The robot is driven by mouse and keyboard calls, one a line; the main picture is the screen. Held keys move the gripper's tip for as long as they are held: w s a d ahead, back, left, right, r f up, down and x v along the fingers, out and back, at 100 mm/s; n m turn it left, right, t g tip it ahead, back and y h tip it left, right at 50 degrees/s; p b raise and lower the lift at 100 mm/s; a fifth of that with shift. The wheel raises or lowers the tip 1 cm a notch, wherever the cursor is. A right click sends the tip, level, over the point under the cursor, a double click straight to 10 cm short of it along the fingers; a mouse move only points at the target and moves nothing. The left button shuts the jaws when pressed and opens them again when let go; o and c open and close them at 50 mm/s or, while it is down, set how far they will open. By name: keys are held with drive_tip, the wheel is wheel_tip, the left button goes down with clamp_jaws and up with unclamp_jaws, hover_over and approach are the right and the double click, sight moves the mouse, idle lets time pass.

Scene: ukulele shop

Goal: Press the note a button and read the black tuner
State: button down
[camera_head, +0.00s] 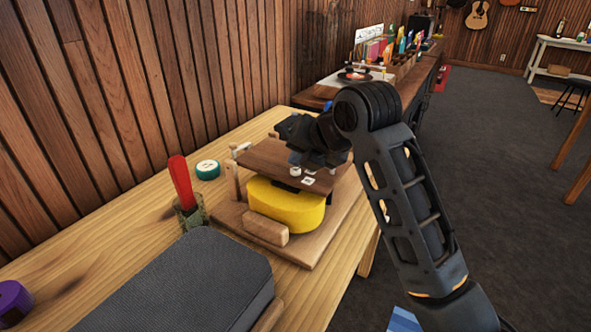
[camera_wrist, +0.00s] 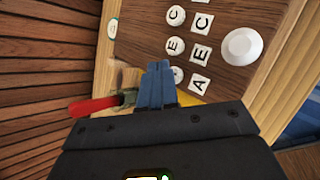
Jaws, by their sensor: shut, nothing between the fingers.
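A tilted brown wooden panel (camera_head: 270,160) rests above a yellow block (camera_head: 285,203) on a wooden base. In the wrist view the panel (camera_wrist: 225,15) carries round white buttons lettered C (camera_wrist: 176,15) and E (camera_wrist: 174,46). A third round button (camera_wrist: 179,74) is partly hidden by my fingers, beside a square tile lettered A (camera_wrist: 199,82). A larger plain white knob (camera_wrist: 242,46) sits to the right. My gripper (camera_wrist: 157,68), with blue fingers, is shut and empty, its tips just left of the third button; contact cannot be told. I cannot pick out the black tuner for certain.
A red-handled tool (camera_head: 182,182) stands in a green jar (camera_head: 191,214) left of the panel. A green disc (camera_head: 207,169) lies behind it. A dark grey case (camera_head: 180,282) fills the front of the bench.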

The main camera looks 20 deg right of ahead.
sight(299, 172)
drive_tip(key=shift+f+b, duration=0.3)
drive_tip(key=shift+f, duration=0.25)
idle(0.6)
idle(0.4)
drive_tip(key=shift+r+p, duration=0.8)
drive_tip(key=shift+r, duration=0.2)
wheel_tip(299, 172, up, 5)
drive_tip(key=p, duration=0.4)
idle(0.6)
